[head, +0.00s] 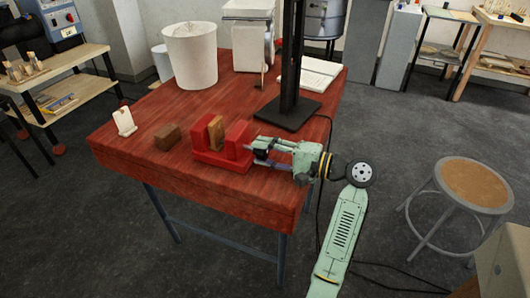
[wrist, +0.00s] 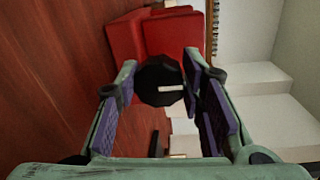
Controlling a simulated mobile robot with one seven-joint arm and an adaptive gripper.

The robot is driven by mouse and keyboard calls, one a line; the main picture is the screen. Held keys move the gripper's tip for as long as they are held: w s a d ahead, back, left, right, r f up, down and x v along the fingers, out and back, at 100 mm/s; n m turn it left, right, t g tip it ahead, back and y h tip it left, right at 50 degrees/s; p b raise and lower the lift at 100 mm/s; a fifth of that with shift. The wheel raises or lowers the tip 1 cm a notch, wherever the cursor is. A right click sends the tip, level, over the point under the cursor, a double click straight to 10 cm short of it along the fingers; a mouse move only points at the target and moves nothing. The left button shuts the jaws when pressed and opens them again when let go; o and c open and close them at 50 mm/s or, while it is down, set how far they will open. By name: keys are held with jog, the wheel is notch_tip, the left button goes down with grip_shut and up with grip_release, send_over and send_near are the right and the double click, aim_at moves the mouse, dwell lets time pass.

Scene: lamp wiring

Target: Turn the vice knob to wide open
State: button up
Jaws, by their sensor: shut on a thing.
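The red vice (head: 222,158) sits near the front edge of the red wooden table, with an upright brown wooden piece (head: 216,132) between its jaws. In the wrist view the vice (wrist: 172,35) is at the top, with its dark round knob (wrist: 158,73) below it. The knob has a white mark pointing right in that view. My gripper (head: 262,152) reaches the vice from the right, and its purple-padded fingers (wrist: 160,92) are shut on the knob from both sides. In the head view the fingers mostly hide the knob.
A brown block (head: 167,137) and a small white stand (head: 124,122) lie left of the vice. A black post on a square base (head: 288,112) stands close behind my gripper. A white bin (head: 190,57) and an open book (head: 318,76) are farther back. A stool (head: 475,185) stands at right.

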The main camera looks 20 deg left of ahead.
jog(key=o, duration=1.2)
jog(key=shift+d, duration=0.1)
jog(key=d, duration=1.1)
jog(key=shift+s+d+r, duration=0.25)
jog(key=shift+d+r, duration=0.15)
